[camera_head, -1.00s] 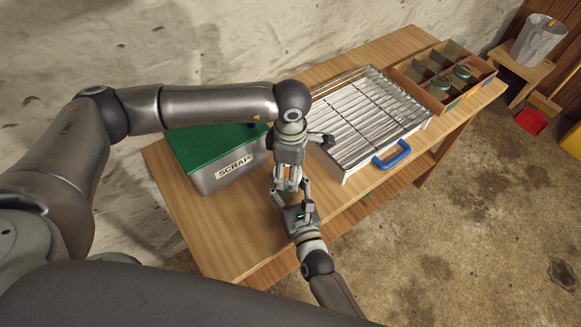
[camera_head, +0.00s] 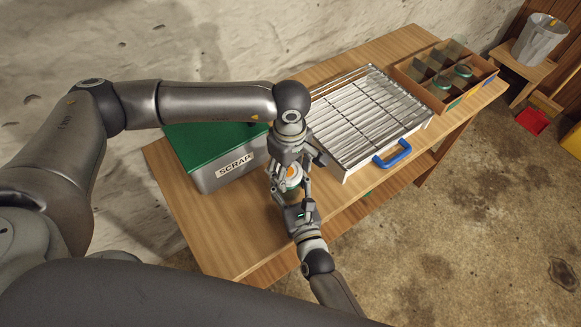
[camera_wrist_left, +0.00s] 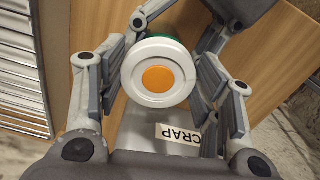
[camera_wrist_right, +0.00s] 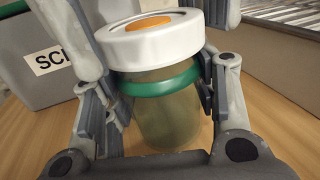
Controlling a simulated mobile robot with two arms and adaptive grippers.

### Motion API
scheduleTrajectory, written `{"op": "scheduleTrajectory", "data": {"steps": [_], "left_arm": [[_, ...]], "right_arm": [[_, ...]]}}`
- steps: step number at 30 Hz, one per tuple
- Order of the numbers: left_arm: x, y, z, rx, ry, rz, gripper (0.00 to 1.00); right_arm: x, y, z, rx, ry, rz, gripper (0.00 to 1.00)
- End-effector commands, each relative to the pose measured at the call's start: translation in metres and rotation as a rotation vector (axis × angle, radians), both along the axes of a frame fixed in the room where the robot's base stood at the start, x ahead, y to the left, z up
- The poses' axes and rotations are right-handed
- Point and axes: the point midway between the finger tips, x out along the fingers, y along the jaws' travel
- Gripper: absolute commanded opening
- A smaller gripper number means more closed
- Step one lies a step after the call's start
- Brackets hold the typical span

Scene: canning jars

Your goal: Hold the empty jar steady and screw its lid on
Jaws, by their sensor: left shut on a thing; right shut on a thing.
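The jar (camera_wrist_right: 168,118) is clear, empty-looking glass with a green ring (camera_wrist_right: 160,82) round its upper part. It stands upright between the fingers of my right gripper (camera_head: 295,196), which is shut on it. The white lid (camera_wrist_right: 150,40) with an orange dot sits on top of the jar, above the ring. My left gripper (camera_head: 291,178) comes down from above and is shut on the lid's sides. The left wrist view shows the lid's face (camera_wrist_left: 158,75) between the fingers. The lid's threads are hidden.
A grey scrap bin (camera_head: 225,172) with a green top stands left on the wooden table (camera_head: 215,225). A metal rack (camera_head: 365,110) with a blue handle lies to the right. Beyond it is a divided wooden crate (camera_head: 455,95) with jars. The table's front edge is close to the grippers.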

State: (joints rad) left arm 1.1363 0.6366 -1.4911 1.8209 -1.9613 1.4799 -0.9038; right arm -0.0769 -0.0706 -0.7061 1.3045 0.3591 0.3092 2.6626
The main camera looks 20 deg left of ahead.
Motion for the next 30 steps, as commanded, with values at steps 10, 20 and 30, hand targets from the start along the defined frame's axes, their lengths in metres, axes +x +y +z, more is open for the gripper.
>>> {"op": "scheduleTrajectory", "data": {"steps": [10,20,30], "left_arm": [[-0.0021,0.0002,0.0003,0.0,0.0,-0.211,0.31],[-0.0019,-0.0001,0.0003,0.0,-0.002,-0.435,0.31],[-0.0014,-0.0002,0.0005,0.0,-0.004,-0.432,0.83]], "right_arm": [[0.0003,-0.0007,-0.0012,-0.003,0.002,0.0,0.25],[0.0,-0.0004,-0.0013,-0.003,0.001,0.0,0.25],[-0.0005,0.0002,-0.0013,-0.003,0.001,0.002,0.25]]}}
